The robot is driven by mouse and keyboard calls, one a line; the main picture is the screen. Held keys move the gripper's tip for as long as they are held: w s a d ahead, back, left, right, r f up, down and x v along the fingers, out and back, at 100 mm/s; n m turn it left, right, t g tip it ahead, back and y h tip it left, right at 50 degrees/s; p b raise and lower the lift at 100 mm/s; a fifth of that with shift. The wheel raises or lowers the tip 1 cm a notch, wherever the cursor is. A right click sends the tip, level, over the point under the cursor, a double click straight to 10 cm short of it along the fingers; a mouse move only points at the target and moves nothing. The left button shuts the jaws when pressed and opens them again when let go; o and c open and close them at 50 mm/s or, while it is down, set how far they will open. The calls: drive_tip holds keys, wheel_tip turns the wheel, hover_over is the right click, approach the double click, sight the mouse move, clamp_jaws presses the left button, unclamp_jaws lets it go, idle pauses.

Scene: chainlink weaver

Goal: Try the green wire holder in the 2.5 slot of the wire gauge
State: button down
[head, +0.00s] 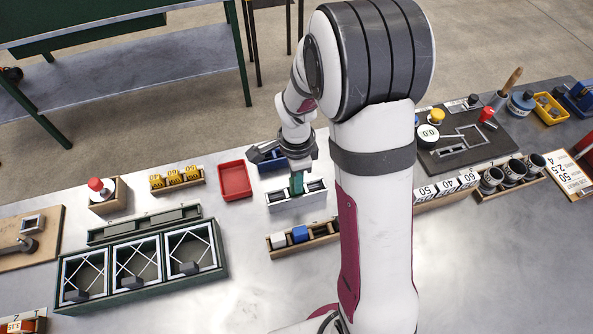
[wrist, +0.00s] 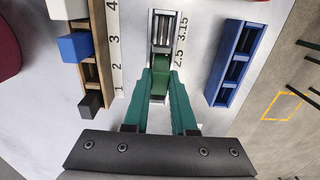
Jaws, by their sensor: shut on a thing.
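My gripper (head: 297,186) is shut on the green wire holder (wrist: 160,78), a small green block between its teal fingertips (wrist: 160,72). The wire gauge (head: 298,203) is a pale block with slots, directly below my gripper in the head view. In the wrist view the gauge (wrist: 165,27) shows metal slots, with the labels 2.5 and 3.15 to their right. The holder is over the gauge, beside the 2.5 label. Whether it is inside the slot or just above it I cannot tell; the fingers hide part of the gauge.
A wooden rack (head: 317,236) with white, blue and black blocks stands in front, numbered in the wrist view. A blue rack (wrist: 235,64) lies close behind the gauge. A red tray (head: 235,181) is to the left. A green case (head: 141,263) stands at front left.

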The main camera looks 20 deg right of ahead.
drive_tip(key=c, duration=0.7)
unclamp_jaws()
drive_tip(key=shift+o, duration=0.2)
wheel_tip(320, 180, up, 16)
drive_tip(key=shift+f, duration=0.15)
drive_tip(key=s+a+n+y, duration=0.1)
drive_tip(key=s+a+n, duration=0.1)
drive_tip(key=s+n, duration=0.4)
drive_tip(key=s+a+n, duration=0.2)
drive_tip(key=s+n, duration=0.4)
drive_tip(key=s, duration=0.9)
drive_tip(key=shift+s+a+f+n+y, duration=0.3)
drive_tip(key=shift+s+a+f+y, duration=0.05)
drive_tip(key=shift+a+f+y, duration=0.05)
